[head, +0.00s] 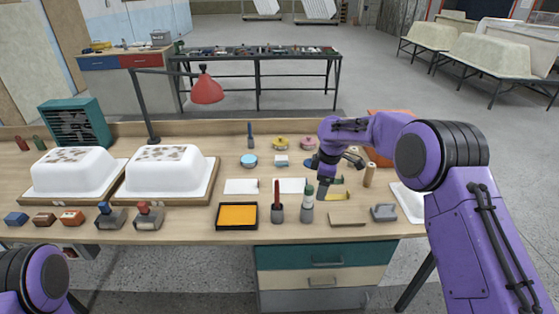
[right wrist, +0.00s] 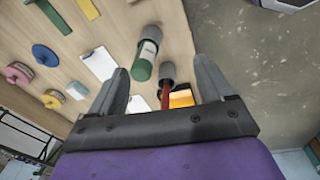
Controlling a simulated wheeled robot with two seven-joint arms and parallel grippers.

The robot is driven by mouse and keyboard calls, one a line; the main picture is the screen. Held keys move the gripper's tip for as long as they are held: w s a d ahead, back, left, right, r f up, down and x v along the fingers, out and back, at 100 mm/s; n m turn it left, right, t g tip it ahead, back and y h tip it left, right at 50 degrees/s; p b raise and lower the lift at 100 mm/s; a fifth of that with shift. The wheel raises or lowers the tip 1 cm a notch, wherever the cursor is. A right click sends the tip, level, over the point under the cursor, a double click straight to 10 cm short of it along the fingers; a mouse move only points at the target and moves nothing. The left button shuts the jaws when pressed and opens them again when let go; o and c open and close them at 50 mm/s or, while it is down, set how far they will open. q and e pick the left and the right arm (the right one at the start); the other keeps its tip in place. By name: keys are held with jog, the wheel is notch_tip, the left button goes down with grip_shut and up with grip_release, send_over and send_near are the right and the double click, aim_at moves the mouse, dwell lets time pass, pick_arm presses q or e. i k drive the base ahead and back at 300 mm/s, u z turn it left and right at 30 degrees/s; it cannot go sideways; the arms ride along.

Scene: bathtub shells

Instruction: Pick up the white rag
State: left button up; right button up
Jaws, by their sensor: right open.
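Two flat white pieces lie on the workbench in the head view: a left one (head: 241,186) and a right one (head: 290,185). Both look like thin cloth or paper; I cannot tell which is the rag. In the right wrist view the right piece (right wrist: 98,64) is beside one finger and the left piece (right wrist: 133,104) is partly hidden behind that finger. My right gripper (head: 323,193) is open and empty above the bench, right of both pieces; its two fingers (right wrist: 161,80) show spread apart in the wrist view. My left gripper is outside the views.
A green-and-white bottle (head: 307,204) and a red-handled brush (head: 277,202) stand in front of the right piece. An orange tray (head: 238,230) lies at the front edge. White tub shells (head: 166,170) fill the left side. A red lamp (head: 207,88) overhangs the back.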

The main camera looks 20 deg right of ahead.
aim_at(281, 162)
jog(key=i, duration=1.45)
